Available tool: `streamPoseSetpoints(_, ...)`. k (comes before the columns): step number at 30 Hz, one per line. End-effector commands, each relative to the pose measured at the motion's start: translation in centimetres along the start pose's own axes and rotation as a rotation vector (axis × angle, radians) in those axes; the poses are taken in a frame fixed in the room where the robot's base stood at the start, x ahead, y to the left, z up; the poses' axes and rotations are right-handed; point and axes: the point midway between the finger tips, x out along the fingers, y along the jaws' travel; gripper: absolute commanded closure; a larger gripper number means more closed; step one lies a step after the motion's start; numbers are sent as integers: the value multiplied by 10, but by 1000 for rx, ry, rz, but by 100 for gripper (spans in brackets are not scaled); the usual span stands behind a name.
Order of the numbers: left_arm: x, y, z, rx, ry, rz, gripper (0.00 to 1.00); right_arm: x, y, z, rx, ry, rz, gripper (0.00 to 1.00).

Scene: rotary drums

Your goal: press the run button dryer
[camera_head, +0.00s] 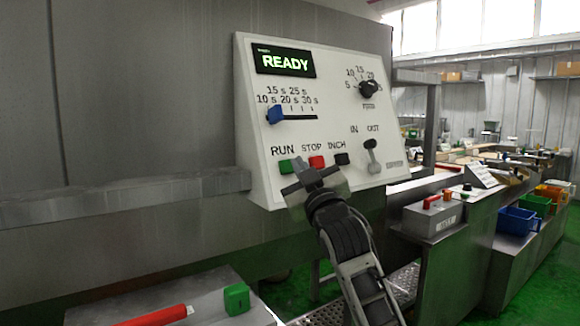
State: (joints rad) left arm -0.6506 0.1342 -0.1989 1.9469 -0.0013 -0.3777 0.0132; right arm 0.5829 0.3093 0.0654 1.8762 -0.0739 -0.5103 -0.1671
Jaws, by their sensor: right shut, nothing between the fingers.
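The panel display (286,61) reads READY in green. My right gripper (303,174) is shut and empty, in front of the panel just below the RUN and STOP buttons. My left gripper is not in view.
A blue slider (275,115), a black knob (368,89) and a grey lever (373,156) are also on the panel. A bench at the lower left holds a red handle (160,316) and a green block (237,299). Colored bins stand at the right.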

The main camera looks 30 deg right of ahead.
Motion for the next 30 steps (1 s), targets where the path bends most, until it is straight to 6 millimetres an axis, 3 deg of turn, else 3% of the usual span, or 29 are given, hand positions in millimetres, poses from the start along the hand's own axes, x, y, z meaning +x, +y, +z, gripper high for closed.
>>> streamPoseSetpoints(30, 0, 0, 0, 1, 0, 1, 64, 8, -6, 6, 0, 0, 0, 100)
